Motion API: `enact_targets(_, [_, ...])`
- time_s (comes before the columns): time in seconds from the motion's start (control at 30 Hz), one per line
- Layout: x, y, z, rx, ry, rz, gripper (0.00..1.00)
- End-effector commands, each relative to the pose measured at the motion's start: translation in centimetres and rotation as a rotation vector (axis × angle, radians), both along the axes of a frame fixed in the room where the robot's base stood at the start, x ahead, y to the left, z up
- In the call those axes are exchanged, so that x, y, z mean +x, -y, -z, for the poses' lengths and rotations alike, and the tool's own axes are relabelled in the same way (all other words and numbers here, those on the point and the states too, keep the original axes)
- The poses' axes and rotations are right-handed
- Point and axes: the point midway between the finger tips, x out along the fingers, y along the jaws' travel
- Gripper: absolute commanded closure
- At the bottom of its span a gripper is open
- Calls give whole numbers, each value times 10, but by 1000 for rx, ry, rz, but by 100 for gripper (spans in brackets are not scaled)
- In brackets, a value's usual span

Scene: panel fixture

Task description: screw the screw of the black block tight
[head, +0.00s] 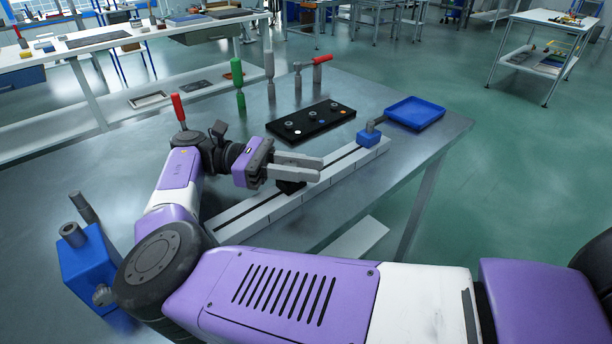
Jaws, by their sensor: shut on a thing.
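The black block (290,187) sits on the pale slotted rail (318,190), and my gripper covers most of it. My gripper (318,169) lies level just above the black block, with its fingers pointing right. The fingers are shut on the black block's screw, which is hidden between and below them. How far the screw is turned in does not show.
A blue block (368,138) with a grey screw stands farther along the rail. Behind are a black panel (312,123) with knobs, a blue tray (415,112) and several upright tools, including a green one (238,85). A blue vise-like fixture (88,265) stands front left.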

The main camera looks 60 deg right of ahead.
Motion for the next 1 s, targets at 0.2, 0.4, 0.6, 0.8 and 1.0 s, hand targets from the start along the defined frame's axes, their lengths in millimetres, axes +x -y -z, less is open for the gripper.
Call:
enact_targets(0.2, [-2,0,1,2,-2,14,100])
enact_targets(0.4, [-2,0,1,2,-2,14,100])
enact_targets(0.6, [-2,0,1,2,-2,11,55])
enact_targets(0.8, [-1,0,0,1,0,7,55])
enact_targets(1.0, [-1,0,-1,0,0,5,55])
